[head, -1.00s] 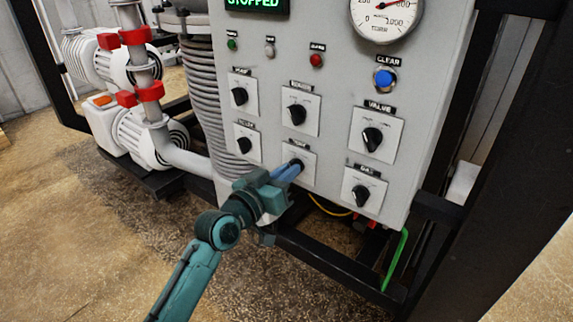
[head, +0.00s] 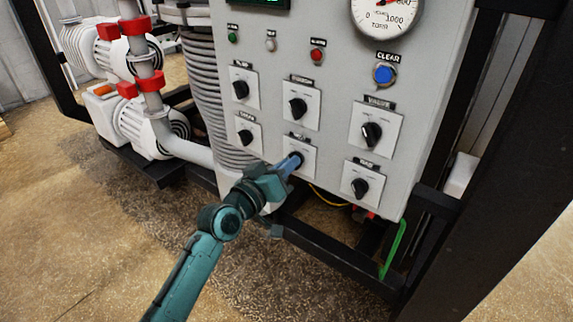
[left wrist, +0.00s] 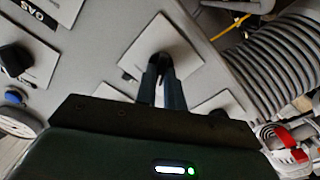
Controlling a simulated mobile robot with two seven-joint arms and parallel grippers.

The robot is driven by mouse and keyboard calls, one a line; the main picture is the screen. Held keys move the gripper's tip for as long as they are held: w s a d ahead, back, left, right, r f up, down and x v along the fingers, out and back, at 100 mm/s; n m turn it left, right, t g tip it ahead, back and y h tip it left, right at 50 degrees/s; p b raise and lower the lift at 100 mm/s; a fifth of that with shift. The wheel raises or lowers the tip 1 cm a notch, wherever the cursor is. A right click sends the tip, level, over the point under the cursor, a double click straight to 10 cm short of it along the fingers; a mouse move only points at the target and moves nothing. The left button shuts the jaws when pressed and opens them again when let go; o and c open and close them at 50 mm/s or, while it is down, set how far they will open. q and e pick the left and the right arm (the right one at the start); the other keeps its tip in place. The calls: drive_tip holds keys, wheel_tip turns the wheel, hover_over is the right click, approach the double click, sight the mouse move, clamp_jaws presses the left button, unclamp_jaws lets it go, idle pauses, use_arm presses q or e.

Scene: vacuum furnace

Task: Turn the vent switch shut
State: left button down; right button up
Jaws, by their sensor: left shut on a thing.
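The vent switch (head: 308,164) is the lower middle knob on a white square plate on the grey control panel. My left gripper (head: 295,160) is at this knob, its blue fingers shut on it. The left wrist view shows the two fingers of my left gripper (left wrist: 160,72) on either side of the dark knob, in front of the white plate of the vent switch (left wrist: 183,50). The fingers hide most of the knob, so its pointing direction cannot be read. My right gripper is not in view.
Other black knobs surround it: the valve switch (head: 372,133) and one below it (head: 360,187) to the right, others above and left. A blue clear button (head: 383,75) and a gauge (head: 387,12) are higher. Black frame bars (head: 335,262) run below the panel.

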use_arm(q)
drive_tip(key=c, duration=1.5)
unclamp_jaws()
drive_tip(key=b+v, duration=0.1)
drive_tip(key=v, duration=1.2)
drive_tip(key=s+a+f+m+g+y, duration=0.1)
drive_tip(key=s+a+f+g+y, duration=0.1)
drive_tip(key=s+f, duration=0.6)
drive_tip(key=s+a+f+m+g+y, duration=0.1)
drive_tip(key=s+a+f+y, duration=0.3)
drive_tip(key=s+f, duration=0.5)
wheel_tip(320, 180, down, 7)
drive_tip(key=shift+r+g+y+p, duration=0.2)
drive_tip(key=shift+g+y+p, duration=0.2)
drive_tip(key=shift+y, duration=0.3)
